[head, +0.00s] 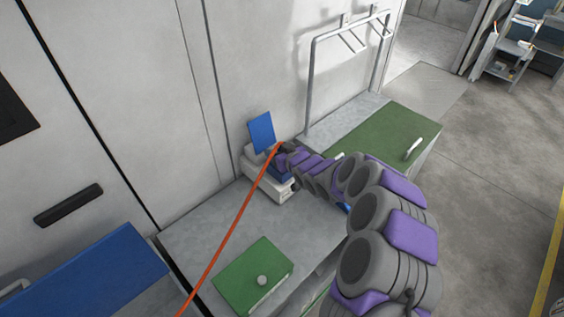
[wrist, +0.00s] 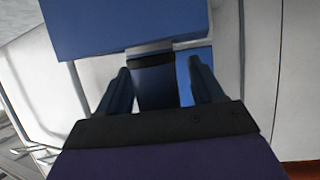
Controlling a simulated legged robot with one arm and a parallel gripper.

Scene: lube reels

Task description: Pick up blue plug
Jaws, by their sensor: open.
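In the wrist view, my gripper (wrist: 161,78) is open, with one dark finger on each side. A dark blue block with a black band at its far end, which looks like the blue plug (wrist: 156,90), stands between the fingers. Gaps show on both sides near the tips, and I cannot tell whether either finger touches it. In the head view, my gripper (head: 281,160) is at the white device (head: 279,192) on the grey bench, just below an upright blue panel (head: 261,132). The plug cannot be made out there.
The blue panel (wrist: 125,25) also fills the top of the wrist view, close beyond the fingertips. An orange line (head: 229,231) crosses the grey bench (head: 205,231). A green lid with a knob (head: 240,272) is in front. A metal rail frame (head: 311,85) stands behind.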

